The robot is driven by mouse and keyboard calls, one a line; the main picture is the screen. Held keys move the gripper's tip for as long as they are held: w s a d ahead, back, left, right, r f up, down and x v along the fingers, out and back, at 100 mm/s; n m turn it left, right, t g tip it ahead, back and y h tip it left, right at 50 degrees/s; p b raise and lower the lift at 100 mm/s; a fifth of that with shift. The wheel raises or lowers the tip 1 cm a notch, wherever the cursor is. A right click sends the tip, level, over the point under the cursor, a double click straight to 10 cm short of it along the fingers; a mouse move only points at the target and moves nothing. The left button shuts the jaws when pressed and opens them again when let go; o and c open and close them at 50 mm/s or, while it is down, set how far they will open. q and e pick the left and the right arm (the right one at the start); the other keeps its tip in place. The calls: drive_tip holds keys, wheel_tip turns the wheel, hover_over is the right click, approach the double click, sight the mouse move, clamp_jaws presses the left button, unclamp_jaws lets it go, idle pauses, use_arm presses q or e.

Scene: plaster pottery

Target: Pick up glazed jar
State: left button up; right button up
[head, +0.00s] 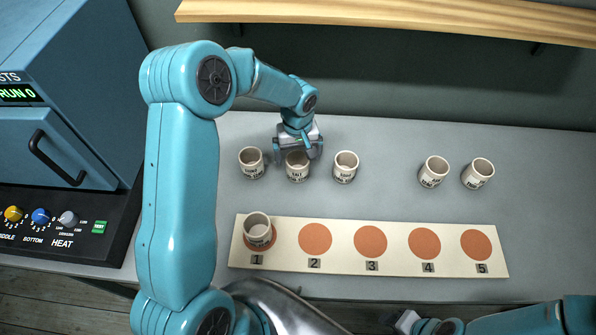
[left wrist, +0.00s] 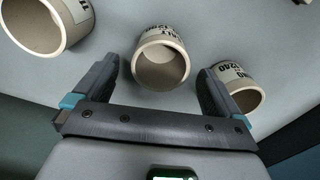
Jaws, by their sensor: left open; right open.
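Several small cream jars with dark lettering stand on the grey bench; I cannot tell which is glazed. My left gripper (head: 298,155) is open above and around the middle jar (head: 297,172) of the left group of three. In the left wrist view that middle jar (left wrist: 162,62) lies between and ahead of the open fingers, its label partly readable as "LT 1200". It looks empty, and contact with the fingers does not show. Jars stand at its left (head: 251,168) and right (head: 345,172). My right gripper (head: 405,321) is at the bottom edge, partly cut off, far from the jars.
A cream board (head: 340,266) has numbered orange spots; one jar (head: 257,233) stands on spot 1, the others are bare. Two more jars (head: 433,177) stand at the right. A blue kiln-like box (head: 70,130) is at left; a wooden shelf (head: 400,18) hangs behind.

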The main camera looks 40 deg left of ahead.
sight(297, 167)
use_arm(q)
drive_tip(key=shift+d+f, duration=0.2)
drive_tip(key=shift+f, duration=0.25)
drive_tip(key=shift+s, duration=0.2)
drive_tip(key=shift+s+a+f, duration=0.1)
drive_tip(key=shift+s+f, duration=0.1)
drive_tip(key=f+b, duration=0.1)
drive_tip(key=f, duration=0.1)
drive_tip(key=w+f+b, duration=0.1)
drive_tip(key=f, duration=0.2)
drive_tip(key=shift+s+a+r, duration=0.1)
drive_tip(key=shift+s+r, duration=0.1)
drive_tip(key=shift+s, duration=0.1)
drive_tip(key=c, duration=0.4)
drive_tip(key=shift+w, duration=0.2)
drive_tip(key=c, duration=0.8)
drive_tip(key=shift+s, duration=0.1)
use_arm(e)
drive_tip(key=shift+s+d+f, duration=0.1)
drive_tip(key=shift+s+f, duration=0.1)
drive_tip(key=shift+f, duration=0.35)
drive_tip(key=shift+s+f, duration=0.15)
drive_tip(key=shift+f, duration=0.35)
